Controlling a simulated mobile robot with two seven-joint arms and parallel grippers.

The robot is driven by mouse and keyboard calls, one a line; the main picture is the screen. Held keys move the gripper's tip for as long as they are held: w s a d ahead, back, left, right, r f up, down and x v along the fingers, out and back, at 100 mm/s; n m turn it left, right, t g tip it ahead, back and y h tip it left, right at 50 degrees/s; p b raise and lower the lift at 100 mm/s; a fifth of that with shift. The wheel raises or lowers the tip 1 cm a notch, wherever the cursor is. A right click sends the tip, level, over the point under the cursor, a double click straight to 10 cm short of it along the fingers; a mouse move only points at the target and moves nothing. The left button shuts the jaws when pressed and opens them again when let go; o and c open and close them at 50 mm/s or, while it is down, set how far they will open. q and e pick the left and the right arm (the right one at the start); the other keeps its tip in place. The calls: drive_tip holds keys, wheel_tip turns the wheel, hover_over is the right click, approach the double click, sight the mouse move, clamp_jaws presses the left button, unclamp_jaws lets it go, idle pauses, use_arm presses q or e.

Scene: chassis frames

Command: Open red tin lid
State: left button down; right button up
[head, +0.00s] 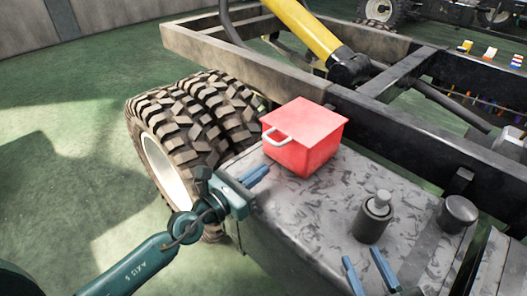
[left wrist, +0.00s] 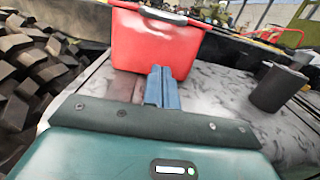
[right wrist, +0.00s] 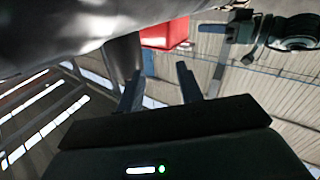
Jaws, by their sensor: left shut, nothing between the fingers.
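The red tin (head: 306,137) sits on the grey metal box beside the truck frame, its lid closed on top. My left gripper (head: 254,176) is shut and empty, just in front of the tin and below the handle. In the left wrist view its blue fingers (left wrist: 162,88) lie together before the tin's front wall. My right gripper (head: 371,272) is open and empty at the near edge of the box. The right wrist view shows part of the tin (right wrist: 164,33).
The grey metal box (head: 335,200) has a dark cylinder (head: 373,217) and a round cap (head: 457,213) on its right part. Large tyres (head: 196,122) stand at the left. A black frame beam (head: 400,140) runs behind the tin. The box top between tin and cylinder is clear.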

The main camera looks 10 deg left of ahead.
use_arm(q)
drive_tip(key=r, duration=0.1)
drive_tip(key=w+r+p, duration=0.1)
drive_tip(key=d+r+p, duration=0.1)
drive_tip(key=shift+w+r, duration=0.15)
drive_tip(key=shift+w, duration=0.05)
use_arm(e)
drive_tip(key=shift+d+r+m+g+h, duration=0.1)
drive_tip(key=shift+d+m+g+h, duration=0.25)
drive_tip(key=shift+g+h, duration=0.25)
use_arm(q)
drive_tip(key=shift+w+r, duration=0.1)
drive_tip(key=shift+r, duration=0.25)
use_arm(e)
drive_tip(key=shift+s+f, duration=0.1)
drive_tip(key=shift+f, duration=0.1)
use_arm(q)
drive_tip(key=shift+r+p, duration=0.15)
drive_tip(key=shift+p, duration=0.3)
use_arm(e)
drive_tip(key=shift+r+g, duration=0.1)
drive_tip(key=shift+g, duration=0.2)
